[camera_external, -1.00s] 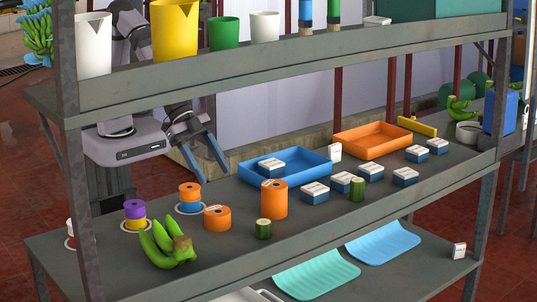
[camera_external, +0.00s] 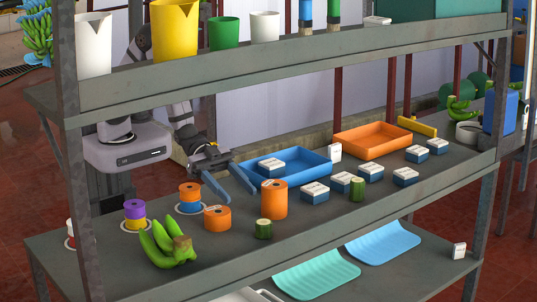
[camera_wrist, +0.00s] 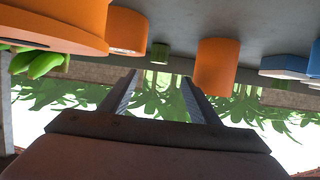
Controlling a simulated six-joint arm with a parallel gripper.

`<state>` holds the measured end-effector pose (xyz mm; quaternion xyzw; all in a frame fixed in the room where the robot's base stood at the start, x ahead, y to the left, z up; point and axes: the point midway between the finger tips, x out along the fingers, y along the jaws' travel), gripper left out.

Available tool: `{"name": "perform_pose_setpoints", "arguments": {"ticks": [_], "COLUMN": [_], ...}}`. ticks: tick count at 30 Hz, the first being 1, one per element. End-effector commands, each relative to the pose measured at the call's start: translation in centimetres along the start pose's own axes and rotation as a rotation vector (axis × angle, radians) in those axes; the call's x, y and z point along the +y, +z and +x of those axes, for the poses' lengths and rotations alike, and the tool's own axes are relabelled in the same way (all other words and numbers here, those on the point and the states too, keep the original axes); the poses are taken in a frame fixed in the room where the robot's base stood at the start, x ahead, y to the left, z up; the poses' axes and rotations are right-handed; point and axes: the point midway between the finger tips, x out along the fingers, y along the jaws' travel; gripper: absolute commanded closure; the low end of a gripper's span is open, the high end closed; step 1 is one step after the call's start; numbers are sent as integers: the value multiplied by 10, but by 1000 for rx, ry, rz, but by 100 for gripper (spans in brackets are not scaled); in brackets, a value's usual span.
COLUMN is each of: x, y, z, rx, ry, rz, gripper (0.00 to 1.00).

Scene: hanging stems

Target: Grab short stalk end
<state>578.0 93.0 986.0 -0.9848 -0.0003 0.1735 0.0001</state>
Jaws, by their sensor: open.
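A short green stalk piece (camera_external: 263,228) with a pale cut top stands upright near the front edge of the shelf. It also shows between and beyond my fingers in the wrist view (camera_wrist: 159,53). A second green stalk piece (camera_external: 357,188), a little taller, stands farther right among the white-and-blue boxes. My gripper (camera_external: 240,195) is open and empty, behind the tall orange cylinder and left of it. Its two blue fingers point toward the front of the shelf, apart from the short piece.
A tall orange cylinder (camera_external: 274,199) and a low orange roll (camera_external: 217,217) stand on either side of the way to the short piece. A green banana bunch (camera_external: 170,245) lies left. A blue tray (camera_external: 300,178) is behind. The upper shelf (camera_external: 300,52) hangs overhead.

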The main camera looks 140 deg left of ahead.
Motion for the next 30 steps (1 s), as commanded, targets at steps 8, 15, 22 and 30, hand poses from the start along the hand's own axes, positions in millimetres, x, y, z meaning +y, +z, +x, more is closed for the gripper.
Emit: {"name": "perform_pose_setpoints", "arguments": {"ticks": [8,15,22,30], "x": [1,0,0,2], "y": [-1,0,1,0], "z": [33,58,63,73], "rx": [-2,-2,-1,-2], "ry": [1,1,0,1], "rz": [-1,0,-1,0], "gripper": [44,44,44,44]}}
